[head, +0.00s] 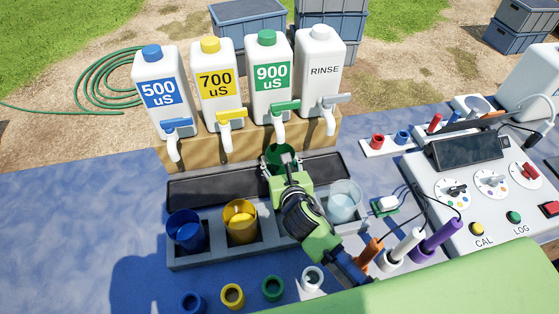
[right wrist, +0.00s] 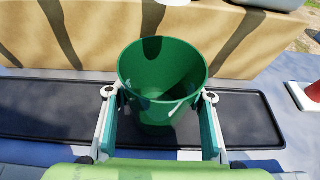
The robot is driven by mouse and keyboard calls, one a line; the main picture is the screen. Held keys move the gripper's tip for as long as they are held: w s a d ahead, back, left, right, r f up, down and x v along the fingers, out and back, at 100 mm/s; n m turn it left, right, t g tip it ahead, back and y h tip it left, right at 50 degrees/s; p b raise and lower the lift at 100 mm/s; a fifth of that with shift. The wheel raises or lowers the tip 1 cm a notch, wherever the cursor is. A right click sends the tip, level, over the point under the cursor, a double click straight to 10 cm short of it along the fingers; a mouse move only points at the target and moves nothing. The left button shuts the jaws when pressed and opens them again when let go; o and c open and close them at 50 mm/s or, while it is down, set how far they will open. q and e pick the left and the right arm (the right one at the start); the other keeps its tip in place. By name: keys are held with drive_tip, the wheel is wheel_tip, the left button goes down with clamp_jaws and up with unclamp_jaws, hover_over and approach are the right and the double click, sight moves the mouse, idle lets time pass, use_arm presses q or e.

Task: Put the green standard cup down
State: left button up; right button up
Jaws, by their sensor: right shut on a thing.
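The green standard cup (head: 280,152) is upright below the spout of the white 900 uS bottle (head: 272,105). My right gripper (head: 280,168) is shut around its sides, and the right wrist view shows the cup (right wrist: 160,62) between both fingers over the black drip tray (right wrist: 50,112). I cannot tell whether the cup touches the tray or what it contains. The grey cup rack (head: 206,257) holds a blue cup (head: 186,232), a yellow cup (head: 240,220) and a clear cup (head: 344,203). My arm partly hides the rack between the yellow and clear cups. My left gripper is not in view.
Bottles marked 500 uS (head: 158,70), 700 uS (head: 216,60) and RINSE (head: 320,95) stand beside the 900 uS one. Several coloured rings lie in front of the rack, including a green one (head: 273,288). Probes (head: 405,247) and a meter console (head: 480,215) occupy the right.

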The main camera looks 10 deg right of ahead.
drive_tip(key=shift+f, duration=0.1)
drive_tip(key=o, duration=1.2)
drive_tip(key=shift+f, duration=0.1)
drive_tip(key=shift+c, duration=0.2)
drive_tip(key=b+v, duration=0.1)
drive_tip(key=v, duration=1.1)
